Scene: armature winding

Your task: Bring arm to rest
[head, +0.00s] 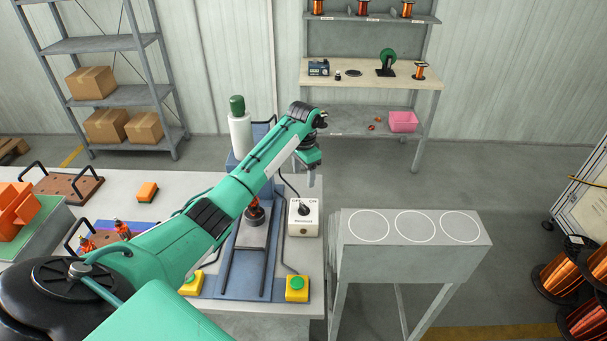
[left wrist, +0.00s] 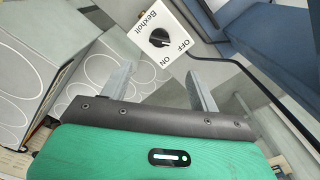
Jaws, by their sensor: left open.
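My left arm reaches in from the left in the head view, across the white workbench. My left gripper (head: 313,176) hangs fingers down, above and just behind the white switch box (head: 304,217). In the left wrist view its two grey fingers (left wrist: 160,88) stand apart with nothing between them. The switch box there (left wrist: 160,35) has a black knob with OFF and ON marks, beyond the fingertips and not touched. My right gripper is not in view.
A blue press fixture (head: 245,260) with yellow-and-green buttons (head: 297,288) stands on the workbench (head: 190,180). A grey stand (head: 362,258) with three white circles is to the right, its top empty. Orange blocks (head: 14,205) and a brown tray (head: 75,188) lie at left.

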